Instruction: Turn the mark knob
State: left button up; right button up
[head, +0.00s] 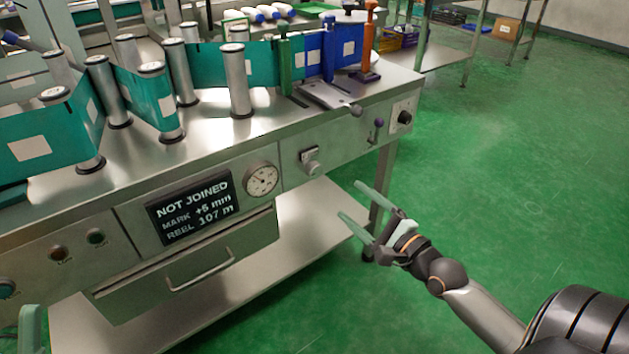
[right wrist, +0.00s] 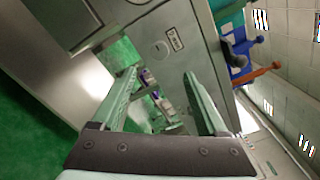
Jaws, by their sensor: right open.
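The steel machine's front panel carries a metal knob (head: 309,160) on a small plate, right of the round gauge. A black knob (head: 404,117) sits on a pale plate at the panel's right end. I cannot read which is the mark knob. The display (head: 195,207) reads NOT JOINED, MARK +6 mm, REEL 107 m. My right gripper (head: 350,200) is open and empty, in front of and below the panel, apart from both knobs. In the right wrist view its open fingers (right wrist: 160,73) point toward the panel. A pale green fingertip (head: 30,330), apparently my left gripper's, shows at the lower left.
A drawer handle (head: 200,270) projects below the display, above a lower shelf (head: 310,220). Rollers with a teal web (head: 150,100) and an orange-handled post (head: 369,40) stand on top. Green floor at right is clear.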

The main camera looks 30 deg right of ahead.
aim_at(317, 173)
jog(key=w+b, duration=0.1)
jog(key=w, duration=0.3)
jog(key=w+b, duration=0.1)
jog(key=w, duration=0.3)
jog(key=w+a+b, duration=0.1)
jog(key=w, duration=0.3)
grip_shut()
dwell(0.6)
